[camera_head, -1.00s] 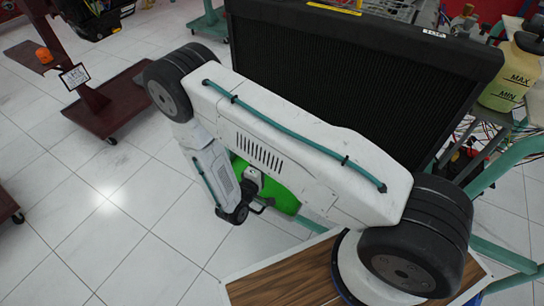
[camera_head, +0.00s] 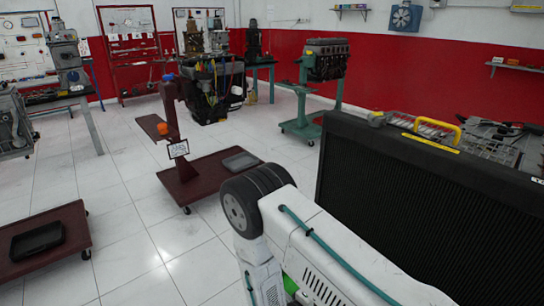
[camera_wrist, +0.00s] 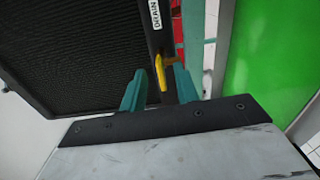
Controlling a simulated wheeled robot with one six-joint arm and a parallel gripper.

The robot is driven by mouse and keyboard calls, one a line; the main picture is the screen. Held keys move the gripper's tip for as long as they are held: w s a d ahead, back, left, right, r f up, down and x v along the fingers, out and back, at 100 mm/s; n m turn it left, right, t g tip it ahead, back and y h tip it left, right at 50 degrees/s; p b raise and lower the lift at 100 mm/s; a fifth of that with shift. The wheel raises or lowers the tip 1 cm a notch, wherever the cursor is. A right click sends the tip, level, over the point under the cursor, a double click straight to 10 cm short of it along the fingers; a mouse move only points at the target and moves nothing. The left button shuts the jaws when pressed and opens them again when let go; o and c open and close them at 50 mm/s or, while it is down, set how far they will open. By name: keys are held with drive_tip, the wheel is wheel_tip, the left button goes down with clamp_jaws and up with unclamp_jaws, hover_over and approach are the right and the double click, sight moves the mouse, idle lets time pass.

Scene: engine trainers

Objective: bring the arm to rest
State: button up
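My arm (camera_head: 335,262) is white with dark joint caps and a teal cable. It is bent at a dark joint low in the middle of the head view, beside the black radiator (camera_head: 420,190). My gripper is out of sight there. In the wrist view my gripper (camera_wrist: 160,88) has its two teal fingers apart, with nothing clamped between them. A small yellow tap or lever (camera_wrist: 161,72) shows in the gap, by a "DRAIN" label (camera_wrist: 155,14) on the radiator's edge. Neither finger appears closed on it; its exact distance is unclear.
A bright green panel (camera_wrist: 265,60) is right of the gripper in the wrist view. A maroon engine stand (camera_head: 205,180) and a low maroon trolley (camera_head: 70,235) stand to the left. A teal engine stand (camera_head: 305,125) is behind. White tiled floor is open between them.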

drive_tip(key=s+d+r+m+g+y, duration=0.2)
drive_tip(key=s+r+y, duration=0.3)
drive_tip(key=r, duration=0.9)
drive_tip(key=s+d+r+m+g+y, duration=0.2)
drive_tip(key=s+r+m+g+y, duration=0.1)
drive_tip(key=s+r, duration=0.8)
drive_tip(key=s+d+r+m+g+y, duration=0.2)
drive_tip(key=s+r+y, duration=0.4)
drive_tip(key=r, duration=1.2)
drive_tip(key=shift+s+d+r+m+g+y, duration=0.15)
drive_tip(key=shift+s+d+m+g+y, duration=0.25)
drive_tip(key=shift+s+g, duration=0.7)
drive_tip(key=shift+d, duration=0.1)
